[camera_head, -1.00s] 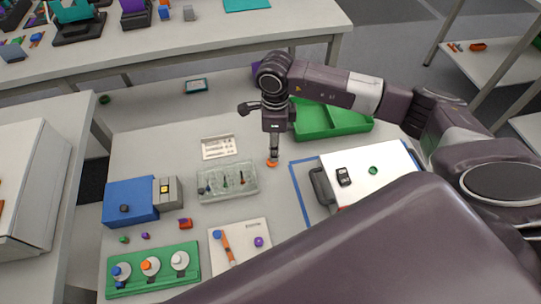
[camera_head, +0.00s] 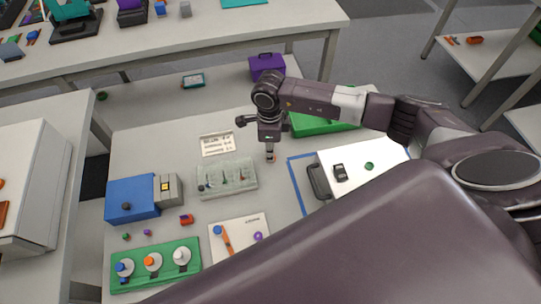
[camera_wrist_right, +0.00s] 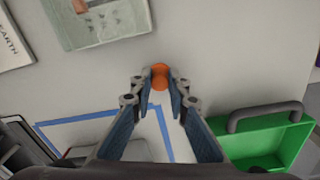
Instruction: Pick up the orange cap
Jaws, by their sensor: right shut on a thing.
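The orange cap (camera_wrist_right: 159,76) is small and round and shows between the fingertips of my right gripper in the wrist view. My right gripper (camera_wrist_right: 160,85) is shut on it, one finger on each side. In the head view my right gripper (camera_head: 270,156) points down at the table, with a bit of orange at its tips; most of the cap is hidden there. The cap is at or just over the table surface; I cannot tell if it touches. My left gripper is not in view.
A green bin (camera_head: 335,123) is behind and to the right. A white case (camera_head: 366,158) lies to the right inside blue tape. A green rack (camera_head: 197,262) stands at the front left.

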